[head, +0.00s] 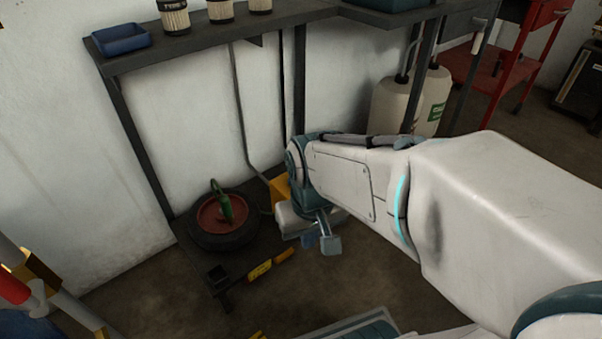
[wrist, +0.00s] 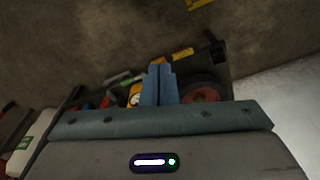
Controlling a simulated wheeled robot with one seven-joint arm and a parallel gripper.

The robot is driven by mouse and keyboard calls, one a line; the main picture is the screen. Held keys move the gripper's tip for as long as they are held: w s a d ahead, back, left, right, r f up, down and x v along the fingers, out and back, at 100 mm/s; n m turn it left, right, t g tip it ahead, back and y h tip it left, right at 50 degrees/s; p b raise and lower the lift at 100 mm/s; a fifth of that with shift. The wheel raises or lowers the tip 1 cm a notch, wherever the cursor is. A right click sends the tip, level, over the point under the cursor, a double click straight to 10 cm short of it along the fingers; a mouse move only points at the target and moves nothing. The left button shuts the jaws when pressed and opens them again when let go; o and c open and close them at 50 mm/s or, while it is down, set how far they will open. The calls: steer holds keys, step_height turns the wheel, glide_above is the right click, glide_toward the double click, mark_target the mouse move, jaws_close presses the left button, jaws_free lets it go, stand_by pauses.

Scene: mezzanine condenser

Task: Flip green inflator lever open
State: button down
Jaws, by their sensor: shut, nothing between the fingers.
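A green inflator lever (head: 222,203) stands upright over the red hub of a black tyre in the head view. The tyre (head: 205,238) lies flat on the dark low shelf. My gripper (head: 322,245) is to the right of the tyre, apart from it and over the shelf's right side. In the wrist view my blue fingers (wrist: 159,85) are together with nothing between them. The tyre (wrist: 206,92) shows right of the fingers there, partly hidden behind my gripper's body. I cannot make out the green lever in the wrist view.
A yellow tool (head: 270,265) lies at the shelf's front edge. A dark upper shelf (head: 225,28) holds a blue tray (head: 121,39) and several canisters. White jugs (head: 408,103) stand behind my arm. The floor in front is partly clear.

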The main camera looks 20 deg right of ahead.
steer(key=w+d+f+m+y+p, duration=0.1)
steer(key=w+d+f+m+y, duration=0.3)
steer(key=w+f+m+y, duration=0.35)
steer(key=w+d+f+m+y+p, duration=0.2)
steer(key=w+d+f+m+y, duration=0.3)
steer(key=w+f, duration=0.5)
steer(key=s+d+f+m+t+h+p, duration=0.1)
steer(key=d+f+m+t+h, duration=0.2)
steer(key=f, duration=1)
steer(key=s+d+f+m+t+h+p, duration=0.1)
steer(key=s+d+f+m+t+h, duration=0.1)
steer(key=d+f+m+t, duration=0.6)
step_height(320, 180, down, 5)
steer(key=m+t+h, duration=0.1)
steer(key=m+t, duration=0.4)
steer(key=m, duration=0.3)
steer(key=shift+w+m, duration=0.15)
steer(key=shift+m, duration=0.1)
